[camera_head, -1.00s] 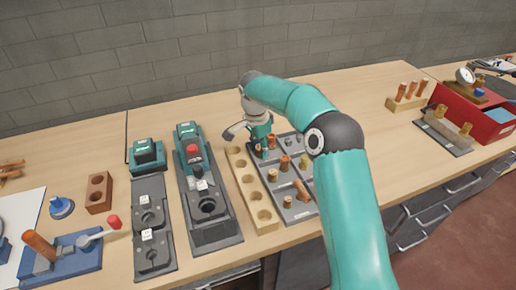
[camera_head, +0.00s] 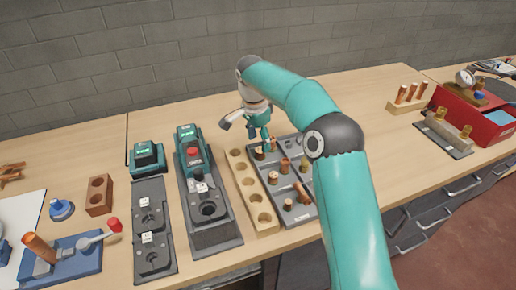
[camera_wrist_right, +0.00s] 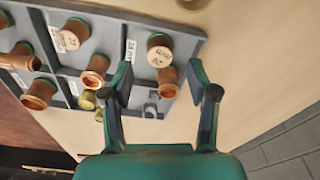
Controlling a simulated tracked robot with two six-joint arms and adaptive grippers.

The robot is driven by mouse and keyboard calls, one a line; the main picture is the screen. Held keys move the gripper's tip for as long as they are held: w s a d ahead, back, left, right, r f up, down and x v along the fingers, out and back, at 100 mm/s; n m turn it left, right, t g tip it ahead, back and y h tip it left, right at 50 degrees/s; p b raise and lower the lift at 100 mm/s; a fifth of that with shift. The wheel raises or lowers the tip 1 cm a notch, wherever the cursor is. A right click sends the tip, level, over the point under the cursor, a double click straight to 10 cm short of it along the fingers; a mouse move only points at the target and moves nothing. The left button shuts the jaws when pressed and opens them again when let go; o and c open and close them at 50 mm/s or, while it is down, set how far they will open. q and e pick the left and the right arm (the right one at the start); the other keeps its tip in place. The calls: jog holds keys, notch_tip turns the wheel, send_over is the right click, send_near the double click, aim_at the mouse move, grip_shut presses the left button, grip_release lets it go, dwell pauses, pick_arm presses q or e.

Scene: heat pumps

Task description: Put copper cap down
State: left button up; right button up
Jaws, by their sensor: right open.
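Several copper caps stand in the compartments of a grey tray (camera_head: 314,212). In the right wrist view, one copper cap (camera_wrist_right: 160,45) with writing on its end stands in a compartment at the edge of the grey tray (camera_wrist_right: 140,22), with another copper piece (camera_wrist_right: 168,82) close by it. My right gripper (camera_wrist_right: 160,78) is open around this spot, its fingers apart and not visibly touching either piece. In the head view my right gripper (camera_head: 262,137) is over the tray's far left corner; its fingertips are small there. My left gripper is not in view.
A wooden block with round holes (camera_head: 262,216) runs along the tray's left side. A device with a red button (camera_head: 193,152) stands left of it. A wooden rack (camera_head: 405,107) holds copper pieces at right. The table between is clear.

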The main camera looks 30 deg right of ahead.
aim_at(257, 152)
notch_tip(257, 152, up, 7)
jog(key=p, duration=0.1)
jog(key=shift+a, duration=0.35)
jog(key=shift+s, duration=0.1)
